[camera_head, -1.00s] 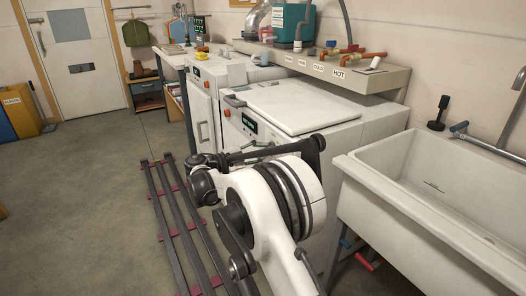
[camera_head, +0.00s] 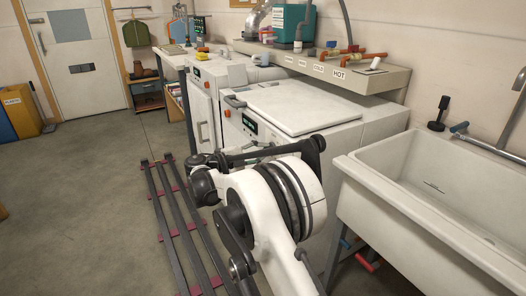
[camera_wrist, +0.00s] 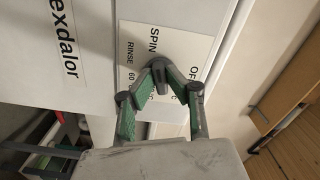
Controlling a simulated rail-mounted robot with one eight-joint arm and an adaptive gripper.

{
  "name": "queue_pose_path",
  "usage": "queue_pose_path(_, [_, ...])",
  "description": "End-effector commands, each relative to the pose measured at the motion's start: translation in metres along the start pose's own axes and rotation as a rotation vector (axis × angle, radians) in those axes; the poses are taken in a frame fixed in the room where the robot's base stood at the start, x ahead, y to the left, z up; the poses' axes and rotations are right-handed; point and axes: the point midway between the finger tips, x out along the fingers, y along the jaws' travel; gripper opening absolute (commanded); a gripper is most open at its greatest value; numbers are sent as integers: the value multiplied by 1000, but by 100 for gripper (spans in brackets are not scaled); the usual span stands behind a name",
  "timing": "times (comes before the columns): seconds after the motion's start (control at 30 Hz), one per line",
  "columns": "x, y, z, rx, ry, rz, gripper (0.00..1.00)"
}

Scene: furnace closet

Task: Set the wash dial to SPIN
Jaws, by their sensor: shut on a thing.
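The wash dial (camera_wrist: 159,76) is a dark grey knob on a white label plate (camera_wrist: 136,76) on the washer front. My gripper (camera_wrist: 161,79), with green-padded fingers, is shut on the dial, one finger on each side. In the head view the washer (camera_head: 297,106) stands beyond my arm, which hides most of the dial area.
A white sink (camera_head: 445,195) stands at the right. A shelf (camera_head: 335,72) with pipes and a HOT label runs above the washer. A dark slatted rack (camera_head: 180,220) lies on the floor at left.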

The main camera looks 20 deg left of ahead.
Motion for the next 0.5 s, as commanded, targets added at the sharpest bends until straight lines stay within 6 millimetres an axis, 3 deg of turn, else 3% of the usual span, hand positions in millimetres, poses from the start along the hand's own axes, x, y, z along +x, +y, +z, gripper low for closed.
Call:
queue_pose_path(0.07, [0,0,0,1,0,0,0])
queue_pose_path(0.1, [0,0,0,1,0,0,15])
queue_pose_path(0.23, [0,0,0,0,0,0,31])
queue_pose_path(0.5, [-1,0,0,0,0,0,31])
